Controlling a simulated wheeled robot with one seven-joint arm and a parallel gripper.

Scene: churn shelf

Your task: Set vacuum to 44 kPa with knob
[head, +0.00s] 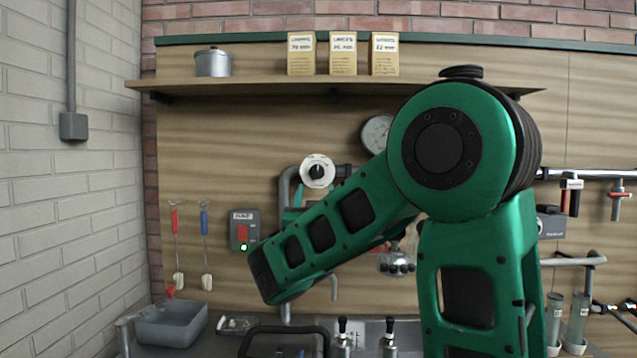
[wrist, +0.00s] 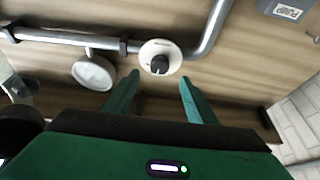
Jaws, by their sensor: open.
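The vacuum knob is a black knob on a round white dial (head: 317,171), mounted on the grey pipe at the back panel. The dial also shows in the wrist view (wrist: 160,57), above and between my fingertips. My gripper (wrist: 158,82) is open and empty, apart from the knob, with the fingers pointing toward the panel. A round white gauge (head: 377,133) is partly hidden behind my arm; it also shows in the wrist view (wrist: 94,71), seen at a slant. Its reading is too small to tell. In the head view my arm hides most of my gripper.
A shelf (head: 260,85) with a pot (head: 213,62) and three cartons runs above the knob. A grey box with a red switch and a green light (head: 243,231) is left of it. A counter with a grey basin (head: 171,323) and metal fittings lies below.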

